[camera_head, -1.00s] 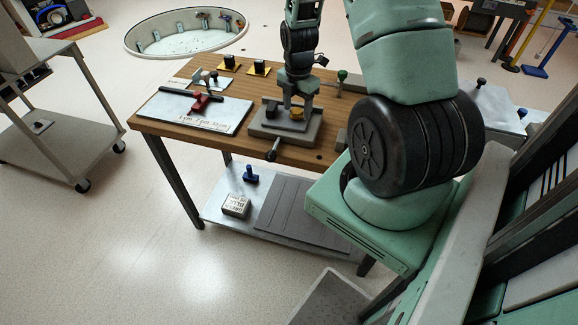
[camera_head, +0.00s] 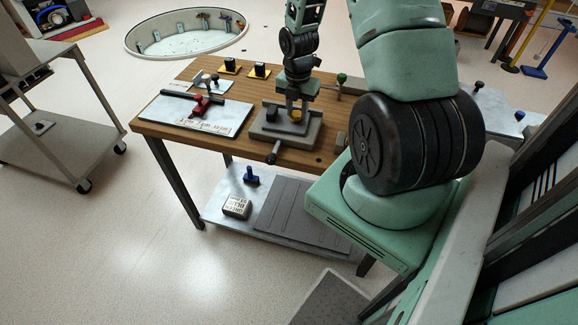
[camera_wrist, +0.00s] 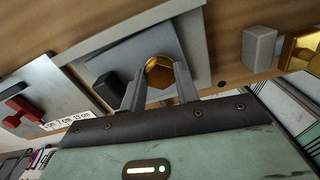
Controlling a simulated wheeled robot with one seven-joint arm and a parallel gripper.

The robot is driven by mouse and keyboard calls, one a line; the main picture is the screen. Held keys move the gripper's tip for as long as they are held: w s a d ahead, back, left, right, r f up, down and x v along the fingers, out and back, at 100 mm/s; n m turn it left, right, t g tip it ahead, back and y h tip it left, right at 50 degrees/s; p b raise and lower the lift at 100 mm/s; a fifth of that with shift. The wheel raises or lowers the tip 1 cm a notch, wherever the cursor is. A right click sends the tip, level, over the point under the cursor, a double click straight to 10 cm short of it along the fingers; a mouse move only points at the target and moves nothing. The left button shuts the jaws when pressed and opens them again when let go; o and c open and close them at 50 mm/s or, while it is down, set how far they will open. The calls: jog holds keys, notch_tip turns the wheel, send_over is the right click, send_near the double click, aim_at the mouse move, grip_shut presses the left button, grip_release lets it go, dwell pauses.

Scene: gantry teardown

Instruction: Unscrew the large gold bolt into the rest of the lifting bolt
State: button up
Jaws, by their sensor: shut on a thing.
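The large gold bolt (camera_head: 297,116) has a hexagonal head and sits in a grey fixture (camera_head: 263,133) on the wooden bench. In the wrist view the gold bolt (camera_wrist: 159,72) lies between my two fingers. My gripper (camera_head: 297,107) points down over the fixture and is shut on the bolt head. In the wrist view my gripper (camera_wrist: 158,80) has a finger on either side of the head. The bolt's shank is hidden. I cannot pick out which part is the rest.
A black knob (camera_head: 271,114) stands close to the left of the gripper. A metal plate (camera_head: 160,109) with a red clamp (camera_head: 197,106) lies further left. A handle (camera_head: 272,155) juts out at the bench's front edge.

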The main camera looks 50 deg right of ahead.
jog(key=shift+r+n+p, duration=0.2)
jog(key=shift+n+p, duration=0.6)
jog(key=shift+n, duration=0.1)
jog(key=shift+f+n, duration=0.25)
jog(key=shift+n, duration=0.45)
jog(key=n+p, duration=0.2)
jog(key=shift+r+p, duration=0.25)
jog(key=shift+p, duration=0.1)
jog(key=shift+f+n, duration=0.2)
jog(key=shift+n, duration=0.4)
jog(key=shift+a+r+n+p, duration=0.1)
jog(key=shift+r+n+p, duration=0.1)
jog(key=shift+n+p, duration=1.2)
jog(key=shift+p, duration=0.2)
jog(key=shift+f, duration=0.2)
